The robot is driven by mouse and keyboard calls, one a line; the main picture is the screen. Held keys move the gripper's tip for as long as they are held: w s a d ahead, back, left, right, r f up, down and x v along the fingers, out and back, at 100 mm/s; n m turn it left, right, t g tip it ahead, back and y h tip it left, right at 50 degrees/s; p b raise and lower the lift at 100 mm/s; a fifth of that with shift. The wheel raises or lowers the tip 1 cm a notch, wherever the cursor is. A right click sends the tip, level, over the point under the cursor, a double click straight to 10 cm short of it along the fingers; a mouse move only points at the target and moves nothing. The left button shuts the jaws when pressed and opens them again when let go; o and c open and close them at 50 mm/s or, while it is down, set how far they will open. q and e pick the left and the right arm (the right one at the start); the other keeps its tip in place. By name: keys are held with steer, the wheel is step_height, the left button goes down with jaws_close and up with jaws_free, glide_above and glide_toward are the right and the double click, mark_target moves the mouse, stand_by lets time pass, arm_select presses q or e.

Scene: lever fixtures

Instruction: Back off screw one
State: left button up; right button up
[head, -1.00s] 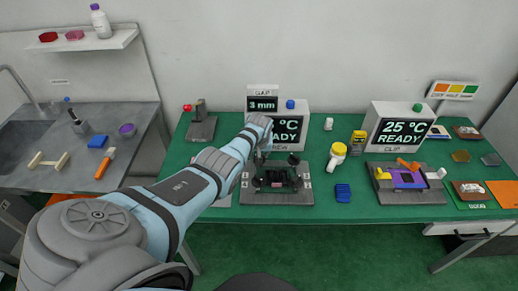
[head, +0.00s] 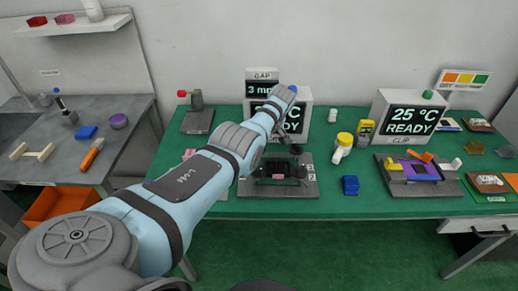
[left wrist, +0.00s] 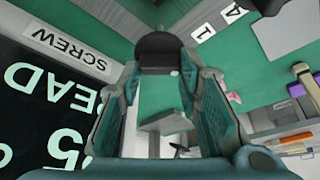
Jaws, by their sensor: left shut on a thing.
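The screw fixture (head: 246,187) is a grey base with a dark block and a pink patch, on the green table below the READY screen. White labels stand at its right side. My left arm reaches over it. My left gripper (head: 289,143) shows only as a dark shape at the fixture's back, partly hidden by the wrist. In the left wrist view my left gripper (left wrist: 168,78) has its teal-padded fingers shut on a black knob (left wrist: 160,48) at the tips. I cannot tell whether this is screw one. My right gripper is not in view.
A screen box with a GAP 3 mm display (head: 263,88) stands right behind the fixture, close to my wrist. A yellow-capped white bottle (head: 342,147) and a blue block (head: 350,185) lie to the right. The clip fixture (head: 400,192) is farther right. A red-knobbed lever (head: 198,115) stands to the left.

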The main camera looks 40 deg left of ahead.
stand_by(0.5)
arm_select(q)
steer(key=o, duration=1.1)
steer(key=shift+o, duration=0.2)
steer(key=v, duration=1.2)
steer(key=shift+w, duration=0.15)
steer(key=shift+a, duration=0.1)
